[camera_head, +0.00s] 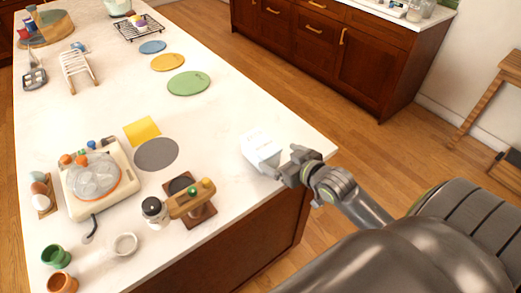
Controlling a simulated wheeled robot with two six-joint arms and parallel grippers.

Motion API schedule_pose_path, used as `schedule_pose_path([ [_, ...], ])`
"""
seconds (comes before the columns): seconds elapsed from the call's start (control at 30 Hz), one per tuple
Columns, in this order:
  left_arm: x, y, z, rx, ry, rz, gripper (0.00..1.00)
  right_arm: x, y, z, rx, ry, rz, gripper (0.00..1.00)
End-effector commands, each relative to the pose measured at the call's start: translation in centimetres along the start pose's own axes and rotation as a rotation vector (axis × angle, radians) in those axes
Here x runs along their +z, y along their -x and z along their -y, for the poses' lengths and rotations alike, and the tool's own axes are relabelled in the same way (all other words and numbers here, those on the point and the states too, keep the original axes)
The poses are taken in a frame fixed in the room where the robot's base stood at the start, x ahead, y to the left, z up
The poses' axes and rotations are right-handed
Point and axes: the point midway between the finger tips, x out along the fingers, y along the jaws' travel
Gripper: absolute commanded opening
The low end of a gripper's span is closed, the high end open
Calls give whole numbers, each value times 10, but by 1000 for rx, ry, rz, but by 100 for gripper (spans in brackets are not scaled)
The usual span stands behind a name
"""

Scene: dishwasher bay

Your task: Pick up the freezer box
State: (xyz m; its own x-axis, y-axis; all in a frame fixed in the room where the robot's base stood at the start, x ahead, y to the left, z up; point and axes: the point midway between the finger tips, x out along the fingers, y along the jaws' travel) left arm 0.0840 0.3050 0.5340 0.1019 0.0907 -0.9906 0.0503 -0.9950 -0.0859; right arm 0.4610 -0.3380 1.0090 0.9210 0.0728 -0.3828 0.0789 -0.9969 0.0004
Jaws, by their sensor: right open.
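The white freezer box (259,146) stands on the white countertop near its right edge. My right gripper (284,173) comes in from the lower right and is open. Its fingertips are at the box's lower right side, close to it or touching; I cannot tell which, or whether the box is between the fingers. My left gripper is not in view.
A grey round mat (156,154) and a yellow square (142,131) lie left of the box. A wooden stand with a grinder-like item (191,201) is at the lower left. A green mat (189,83) lies farther back. The counter behind the box is clear.

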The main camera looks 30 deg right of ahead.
Motion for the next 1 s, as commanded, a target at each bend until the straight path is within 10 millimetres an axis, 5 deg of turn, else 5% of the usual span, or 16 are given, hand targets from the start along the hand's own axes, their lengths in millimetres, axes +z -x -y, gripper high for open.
schedule_pose_path([
  [0.73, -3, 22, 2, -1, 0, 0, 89, -6, -74, 3, 0, -2, 0, 93],
  [1.0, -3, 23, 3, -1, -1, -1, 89, -5, -84, 3, 0, 0, 0, 93],
])
